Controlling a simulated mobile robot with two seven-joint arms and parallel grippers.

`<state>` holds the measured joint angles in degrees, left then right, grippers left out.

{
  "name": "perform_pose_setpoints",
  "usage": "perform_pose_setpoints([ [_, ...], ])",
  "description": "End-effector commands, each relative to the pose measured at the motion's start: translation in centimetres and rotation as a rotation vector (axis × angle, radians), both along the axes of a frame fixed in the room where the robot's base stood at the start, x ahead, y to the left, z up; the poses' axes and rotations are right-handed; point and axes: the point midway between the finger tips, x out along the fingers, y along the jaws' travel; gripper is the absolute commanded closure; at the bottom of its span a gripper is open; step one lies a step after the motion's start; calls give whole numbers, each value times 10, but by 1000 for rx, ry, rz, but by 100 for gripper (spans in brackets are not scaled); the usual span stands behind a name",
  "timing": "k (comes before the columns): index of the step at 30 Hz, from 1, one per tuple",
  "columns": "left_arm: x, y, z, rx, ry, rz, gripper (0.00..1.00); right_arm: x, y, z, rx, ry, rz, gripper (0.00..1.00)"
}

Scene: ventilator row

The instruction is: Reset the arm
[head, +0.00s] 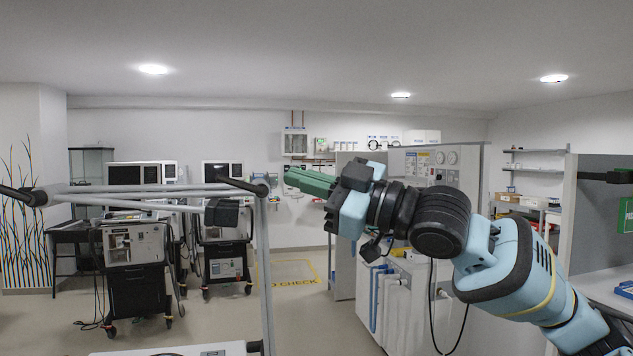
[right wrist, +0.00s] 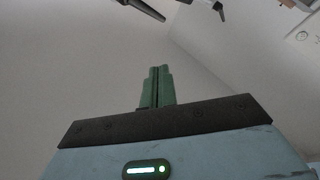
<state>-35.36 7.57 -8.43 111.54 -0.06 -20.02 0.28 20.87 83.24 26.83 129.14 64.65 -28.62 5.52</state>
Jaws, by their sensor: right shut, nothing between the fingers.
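My right arm comes in from the right in the head view, raised and stretched toward the middle. Its right gripper (head: 309,181) has green fingers pointing left, close to the black joint of a grey jointed arm (head: 150,189). I cannot tell whether they touch. In the right wrist view the green fingers (right wrist: 157,88) are together with nothing between them. The grey arm runs across the left half of the head view, with black knobs and a black block hanging at its lower bar's end. My left gripper does not show.
Ventilators on black carts (head: 137,250) stand at the left. A grey partition with a control panel (head: 433,164) stands behind my right arm. Shelves (head: 533,169) are at the far right. The floor with the yellow marking (head: 290,272) is open in the middle.

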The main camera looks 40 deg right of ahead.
Motion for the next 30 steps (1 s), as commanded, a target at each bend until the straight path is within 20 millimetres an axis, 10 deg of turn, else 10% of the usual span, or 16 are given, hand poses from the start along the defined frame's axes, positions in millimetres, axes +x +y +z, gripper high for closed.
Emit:
perform_pose_setpoints([
  [24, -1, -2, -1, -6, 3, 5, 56, -13, -7, -6, -2, 4, 1, 100],
  [30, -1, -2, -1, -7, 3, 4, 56, 20, -27, -56, 63, 75, -31, 100],
])
